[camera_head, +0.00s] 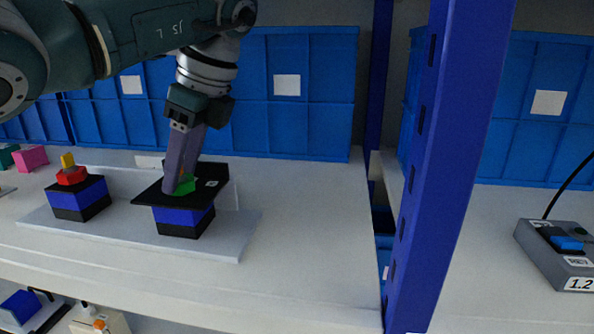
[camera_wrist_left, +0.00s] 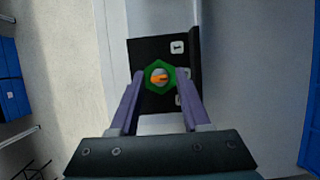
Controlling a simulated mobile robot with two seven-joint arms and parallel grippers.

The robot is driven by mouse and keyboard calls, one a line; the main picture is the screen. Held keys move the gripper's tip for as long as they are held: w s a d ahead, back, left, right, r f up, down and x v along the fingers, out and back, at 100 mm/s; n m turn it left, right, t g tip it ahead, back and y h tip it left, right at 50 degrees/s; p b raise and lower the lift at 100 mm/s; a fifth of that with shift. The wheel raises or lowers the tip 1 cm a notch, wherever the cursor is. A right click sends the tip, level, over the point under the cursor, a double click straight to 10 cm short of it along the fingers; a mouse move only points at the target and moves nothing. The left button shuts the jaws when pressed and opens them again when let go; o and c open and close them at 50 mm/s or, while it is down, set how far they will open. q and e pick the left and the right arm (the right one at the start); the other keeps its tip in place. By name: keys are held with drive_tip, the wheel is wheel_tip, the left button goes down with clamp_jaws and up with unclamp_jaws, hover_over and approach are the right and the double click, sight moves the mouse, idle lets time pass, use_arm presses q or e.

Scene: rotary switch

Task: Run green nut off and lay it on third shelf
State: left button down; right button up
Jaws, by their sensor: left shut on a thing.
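The green nut (camera_wrist_left: 149,86) is a hexagon seated around an orange-tipped post (camera_wrist_left: 159,77), over a black plate (camera_wrist_left: 155,48). In the head view the green nut (camera_head: 186,184) sits on top of the black plate (camera_head: 207,172) of a blue and black block (camera_head: 184,221). My left gripper (camera_head: 178,187) reaches down from above and is shut on the nut, one finger on either side, as the left wrist view (camera_wrist_left: 158,98) also shows. The fingers hide part of the nut in the head view. My right gripper is not in view.
A second blue block (camera_head: 80,198) with a red nut (camera_head: 71,176) and yellow post stands to the left on the same grey base (camera_head: 222,246). Blue bins (camera_head: 310,90) line the back. A blue upright (camera_head: 432,160) stands right of the shelf, beyond it a grey switch box (camera_head: 560,254). The shelf right of the base is clear.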

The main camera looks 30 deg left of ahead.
use_arm(q)
drive_tip(key=shift+c, duration=1.4)
unclamp_jaws()
